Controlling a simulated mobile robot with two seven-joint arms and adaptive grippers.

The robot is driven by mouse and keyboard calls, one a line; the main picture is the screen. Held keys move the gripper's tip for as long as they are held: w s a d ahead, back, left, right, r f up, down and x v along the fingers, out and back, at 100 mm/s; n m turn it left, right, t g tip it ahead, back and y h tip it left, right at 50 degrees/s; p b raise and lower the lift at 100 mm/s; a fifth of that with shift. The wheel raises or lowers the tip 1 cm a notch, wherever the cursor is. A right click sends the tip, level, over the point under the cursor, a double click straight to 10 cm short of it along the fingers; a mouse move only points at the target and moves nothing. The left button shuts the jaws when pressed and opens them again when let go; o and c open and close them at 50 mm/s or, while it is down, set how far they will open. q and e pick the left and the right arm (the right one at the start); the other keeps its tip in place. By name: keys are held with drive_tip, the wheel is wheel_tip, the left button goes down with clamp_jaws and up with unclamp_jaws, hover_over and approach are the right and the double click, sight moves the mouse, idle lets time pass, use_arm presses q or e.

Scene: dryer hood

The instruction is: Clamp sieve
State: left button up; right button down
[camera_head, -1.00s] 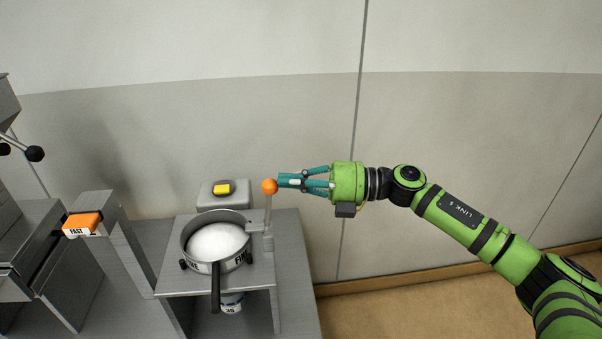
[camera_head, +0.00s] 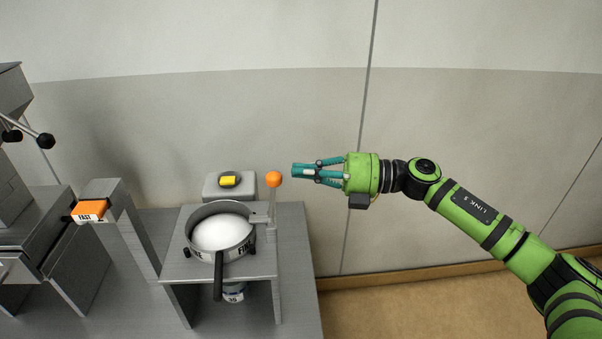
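The sieve (camera_head: 241,245) is a grey round pan with a black handle pointing to the front, and it sits on a metal stand (camera_head: 262,268). White powder (camera_head: 221,232) lies in it. A clamp lever (camera_head: 273,208) with an orange ball knob (camera_head: 274,179) stands upright at the sieve's right side. My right gripper (camera_head: 298,170), with teal fingers on a green wrist, is just right of the knob and apart from it. Its fingers look close together at the tips, with nothing visible between them. My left gripper is out of view.
A yellow button (camera_head: 228,181) on a grey box is behind the sieve. A labelled container (camera_head: 234,293) is under the stand. An orange block marked FAST (camera_head: 89,211) and a machine with black-knobbed handles (camera_head: 46,141) are at the left. Space right of the stand is open.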

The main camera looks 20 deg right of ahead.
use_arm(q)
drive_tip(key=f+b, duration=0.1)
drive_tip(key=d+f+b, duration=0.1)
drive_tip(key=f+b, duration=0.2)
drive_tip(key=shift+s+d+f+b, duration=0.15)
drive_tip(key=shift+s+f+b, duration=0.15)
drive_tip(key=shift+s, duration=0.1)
use_arm(e)
drive_tip(key=r+v, duration=0.2)
drive_tip(key=v, duration=0.9)
drive_tip(key=shift+s+d, duration=0.25)
drive_tip(key=shift+d, duration=0.1)
drive_tip(key=shift+a, duration=0.1)
